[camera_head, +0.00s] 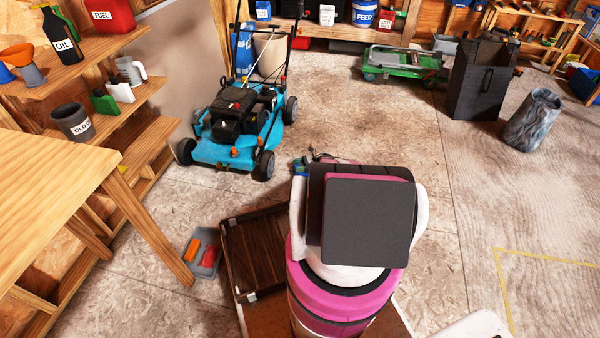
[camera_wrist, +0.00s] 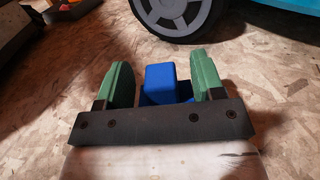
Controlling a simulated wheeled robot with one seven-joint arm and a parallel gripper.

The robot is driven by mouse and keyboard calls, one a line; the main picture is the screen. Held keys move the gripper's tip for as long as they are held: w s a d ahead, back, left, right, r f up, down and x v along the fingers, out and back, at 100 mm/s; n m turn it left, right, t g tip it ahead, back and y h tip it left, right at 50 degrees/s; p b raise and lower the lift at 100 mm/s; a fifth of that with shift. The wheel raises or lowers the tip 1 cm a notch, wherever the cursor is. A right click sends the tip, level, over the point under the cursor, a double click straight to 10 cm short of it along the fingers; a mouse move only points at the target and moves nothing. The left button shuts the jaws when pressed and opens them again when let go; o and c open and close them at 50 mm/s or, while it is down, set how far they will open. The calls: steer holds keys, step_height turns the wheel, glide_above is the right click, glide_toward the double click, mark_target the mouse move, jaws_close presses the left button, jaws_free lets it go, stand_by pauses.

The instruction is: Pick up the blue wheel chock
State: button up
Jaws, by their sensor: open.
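The blue wheel chock (camera_wrist: 161,77) shows in the wrist view as a blue block on the floor. It sits between the two green fingers of my gripper (camera_wrist: 163,64), with a visible gap at its right side. The fingers are apart, and their dark mounting bar hides the chock's lower part. I cannot tell whether either finger touches it. In the head view my arm hides most of the gripper and the chock.
A blue lawn mower (camera_head: 233,125) stands just beyond; its grey wheel (camera_wrist: 178,12) is close ahead in the wrist view. A brown wooden crate (camera_head: 256,250) and a grey bin (camera_head: 205,256) lie left of my arm. A wooden workbench (camera_head: 60,180) is further left.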

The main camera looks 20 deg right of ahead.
jaws_close()
steer(key=shift+r, duration=0.1)
